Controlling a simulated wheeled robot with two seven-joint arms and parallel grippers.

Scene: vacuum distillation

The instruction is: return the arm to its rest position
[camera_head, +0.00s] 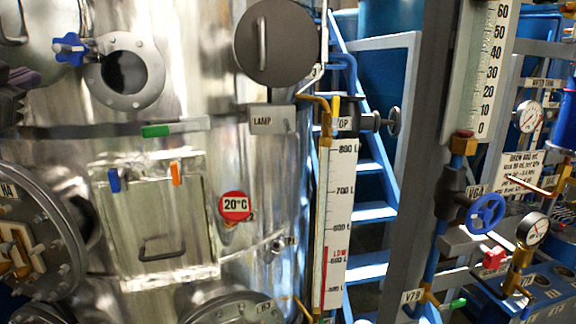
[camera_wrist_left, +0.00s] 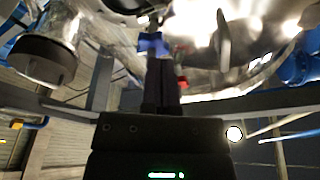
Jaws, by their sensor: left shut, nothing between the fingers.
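In the left wrist view my left gripper (camera_wrist_left: 163,66) is shut, its two dark fingers together with nothing between them. A blue fitting (camera_wrist_left: 153,45) shows just past the fingertips; I cannot tell whether they touch it. In the head view a dark part of my left gripper (camera_head: 10,95) shows only at the left edge, in front of the shiny steel vessel (camera_head: 255,175). Its fingertips are not clear there. My right gripper is in neither view.
The vessel carries a flanged port (camera_head: 126,72) with a blue handle (camera_head: 69,48), a square hatch (camera_head: 155,225) and a red 20°C sign (camera_head: 235,207). A level gauge (camera_head: 337,220), blue stairs (camera_head: 372,168) and a blue handwheel (camera_head: 486,213) stand to the right.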

